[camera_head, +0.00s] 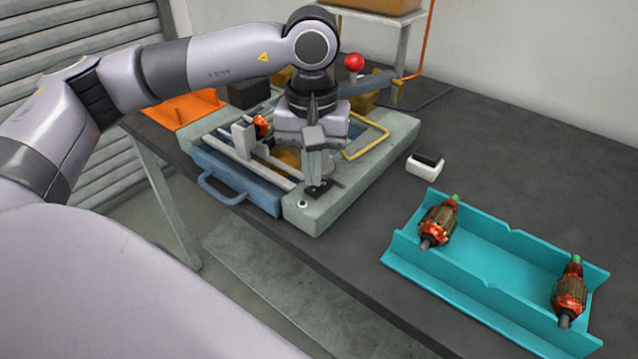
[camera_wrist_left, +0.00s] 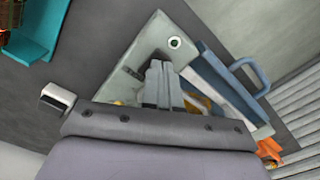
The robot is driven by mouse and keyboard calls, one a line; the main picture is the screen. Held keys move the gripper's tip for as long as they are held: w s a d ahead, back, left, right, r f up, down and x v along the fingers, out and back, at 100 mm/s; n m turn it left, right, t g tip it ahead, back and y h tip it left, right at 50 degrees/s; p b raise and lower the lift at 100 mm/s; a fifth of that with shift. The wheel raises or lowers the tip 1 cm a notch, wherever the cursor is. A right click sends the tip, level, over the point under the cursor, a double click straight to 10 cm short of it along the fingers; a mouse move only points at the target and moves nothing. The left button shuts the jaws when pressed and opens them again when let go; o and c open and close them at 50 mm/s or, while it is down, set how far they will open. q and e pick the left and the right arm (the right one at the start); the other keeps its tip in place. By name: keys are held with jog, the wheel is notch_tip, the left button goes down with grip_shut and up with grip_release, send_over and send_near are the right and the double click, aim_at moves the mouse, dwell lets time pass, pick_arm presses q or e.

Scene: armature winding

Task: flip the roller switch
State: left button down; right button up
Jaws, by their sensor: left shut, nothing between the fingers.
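The winding machine (camera_head: 355,195) is a pale grey-green block with a blue handled side, standing on the dark table. A small dark flat plate (camera_head: 330,190) lies on its near top surface; I cannot tell for sure whether it is the roller switch. My right gripper is not in view.
A turquoise tray (camera_head: 490,262) with two copper armatures stands at the right. A small white box with a black top (camera_head: 425,166) sits between it and the machine. A red ball knob (camera_head: 354,62) rises behind my wrist. The table is bare around the white box.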

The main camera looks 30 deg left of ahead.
aim_at(313, 190)
pick_arm(q)
jog(key=shift+f+b, duration=0.95)
jog(key=shift+f, duration=0.05)
dwell(0.8)
jog(key=shift+r+p, duration=2.2)
jog(key=shift+r, duration=1.35)
jog(key=shift+f, duration=0.1)
